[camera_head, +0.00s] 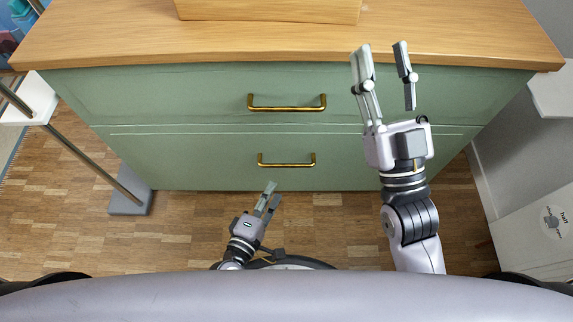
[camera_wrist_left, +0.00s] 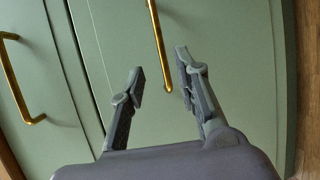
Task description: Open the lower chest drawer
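A green chest has two closed drawers. The lower drawer (camera_head: 215,160) carries a horizontal brass bar handle (camera_head: 286,164). My left gripper (camera_head: 272,191) is below and in front of this handle, apart from it. In the left wrist view, the lower handle (camera_wrist_left: 158,40) lies ahead, with its near end in the gap between the open, empty fingers of my left gripper (camera_wrist_left: 162,72). The upper drawer's handle (camera_wrist_left: 17,85) is at the left there. My right gripper (camera_head: 382,55) is open and empty, raised in front of the chest's right side.
The upper drawer (camera_head: 190,90) has its own brass handle (camera_head: 287,107). A wooden box (camera_head: 268,10) stands on the wooden chest top (camera_head: 130,35). A metal-legged stand (camera_head: 128,203) is at the left. White furniture (camera_head: 535,225) is at the right. The wooden floor (camera_head: 110,245) is clear before the chest.

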